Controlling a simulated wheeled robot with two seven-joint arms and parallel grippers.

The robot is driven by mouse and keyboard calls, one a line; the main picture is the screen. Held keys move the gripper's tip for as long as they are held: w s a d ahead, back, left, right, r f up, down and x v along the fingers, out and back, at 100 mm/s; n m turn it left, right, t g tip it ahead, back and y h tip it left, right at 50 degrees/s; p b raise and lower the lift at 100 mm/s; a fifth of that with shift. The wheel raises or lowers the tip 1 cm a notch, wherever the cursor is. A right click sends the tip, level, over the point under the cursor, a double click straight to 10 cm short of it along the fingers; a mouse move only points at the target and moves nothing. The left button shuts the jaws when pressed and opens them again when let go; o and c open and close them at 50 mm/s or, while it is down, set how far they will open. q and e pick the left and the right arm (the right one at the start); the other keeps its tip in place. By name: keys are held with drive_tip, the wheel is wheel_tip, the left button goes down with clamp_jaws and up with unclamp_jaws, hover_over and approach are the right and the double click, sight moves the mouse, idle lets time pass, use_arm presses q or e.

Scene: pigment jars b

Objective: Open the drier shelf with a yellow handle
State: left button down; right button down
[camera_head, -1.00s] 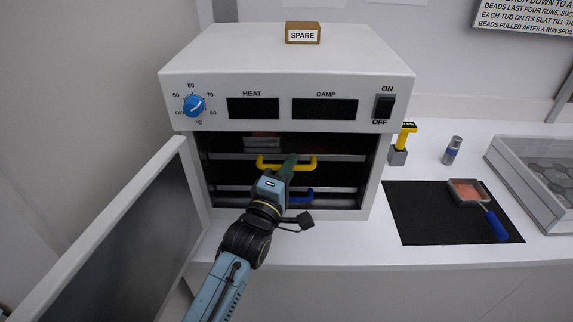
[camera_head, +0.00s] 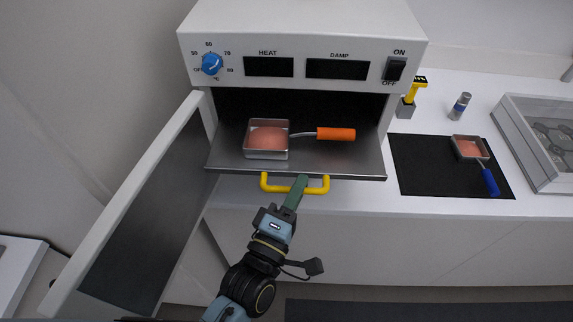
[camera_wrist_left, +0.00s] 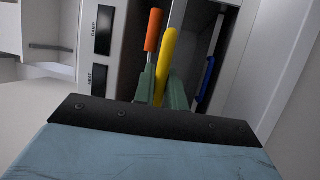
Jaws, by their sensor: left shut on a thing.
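The drier shelf with the yellow handle (camera_head: 268,188) is pulled well out of the drier (camera_head: 290,20). Its metal plate (camera_head: 345,165) juts forward past the front opening. My left gripper (camera_head: 298,188) is shut on the yellow handle, near its middle. In the left wrist view the yellow handle (camera_wrist_left: 167,58) runs between the green fingers (camera_wrist_left: 161,88). A square metal pan of pink pigment (camera_head: 267,138) with an orange handle (camera_head: 336,134) stands on the shelf. The orange handle also shows in the wrist view (camera_wrist_left: 153,30). My right gripper is not in view.
The drier door (camera_head: 140,215) stands open at the left. On the counter at right are a black mat (camera_head: 420,170), a pan with a blue handle (camera_head: 490,182), a yellow-topped tool (camera_head: 413,95) and a small jar (camera_head: 460,106).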

use_arm(q)
drive_tip(key=shift+s, duration=0.5)
drive_tip(key=c, duration=1.5)
unclamp_jaws()
drive_tip(key=shift+o, duration=0.2)
drive_tip(key=shift+s, duration=0.1)
drive_tip(key=b+v, duration=0.2)
drive_tip(key=v, duration=1.1)
drive_tip(key=shift+f, duration=0.15)
